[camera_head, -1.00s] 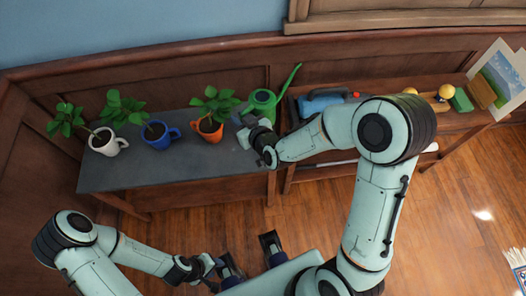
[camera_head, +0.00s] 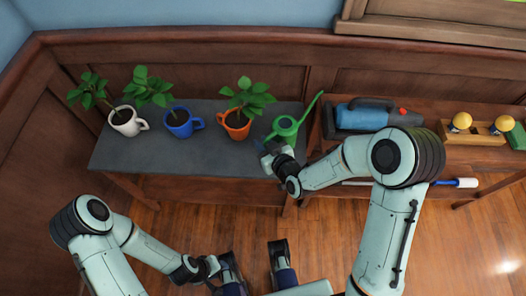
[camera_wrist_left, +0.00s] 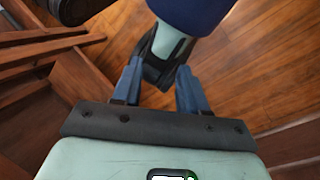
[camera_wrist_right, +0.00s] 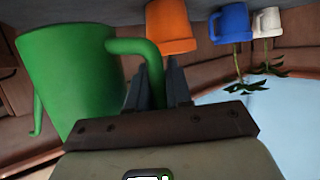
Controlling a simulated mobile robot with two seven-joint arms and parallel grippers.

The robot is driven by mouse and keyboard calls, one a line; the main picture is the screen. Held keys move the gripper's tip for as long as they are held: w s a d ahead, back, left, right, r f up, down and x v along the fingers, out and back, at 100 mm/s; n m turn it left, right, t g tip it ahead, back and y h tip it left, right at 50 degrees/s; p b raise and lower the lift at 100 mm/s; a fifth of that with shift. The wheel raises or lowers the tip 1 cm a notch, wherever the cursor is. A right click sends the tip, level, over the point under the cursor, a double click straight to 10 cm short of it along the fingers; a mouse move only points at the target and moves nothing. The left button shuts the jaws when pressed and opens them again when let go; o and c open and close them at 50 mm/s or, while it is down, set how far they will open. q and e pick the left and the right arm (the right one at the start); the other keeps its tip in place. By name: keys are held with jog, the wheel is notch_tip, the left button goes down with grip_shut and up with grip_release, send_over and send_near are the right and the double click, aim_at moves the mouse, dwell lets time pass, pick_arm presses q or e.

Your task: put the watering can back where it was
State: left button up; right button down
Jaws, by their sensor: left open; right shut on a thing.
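The green watering can (camera_head: 286,126) is at the right end of the grey-topped table (camera_head: 200,168), right of the orange mug, its spout pointing up and right. My right gripper (camera_head: 270,152) is at its near left side. In the right wrist view, which is upside down, the can (camera_wrist_right: 68,75) fills the left, and its handle (camera_wrist_right: 147,58) runs between the fingers of my right gripper (camera_wrist_right: 160,75), shut on it. I cannot tell whether the can's base touches the table. My left gripper (camera_wrist_left: 160,80) is open and empty, low over the floor near my base.
A white mug (camera_head: 127,124), a blue mug (camera_head: 179,125) and an orange mug (camera_head: 236,126) with plants stand left of the can. The grey table's front is clear.

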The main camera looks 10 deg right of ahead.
notch_tip(320, 180, down, 4)
jog(key=shift+f+b, duration=0.1)
jog(key=shift+b, duration=0.3)
jog(key=shift+f, duration=0.2)
pick_arm(q)
jog(key=shift+w+a+f, duration=0.2)
jog(key=shift+w+f, duration=0.35)
jog(key=shift+t, duration=0.3)
pick_arm(e)
jog(key=shift+f, duration=0.15)
jog(key=c, duration=1)
grip_release()
jog(key=shift+c, duration=0.2)
pick_arm(q)
jog(key=shift+w+a+f, duration=0.1)
jog(key=shift+w+f, duration=0.1)
jog(key=shift+w, duration=0.05)
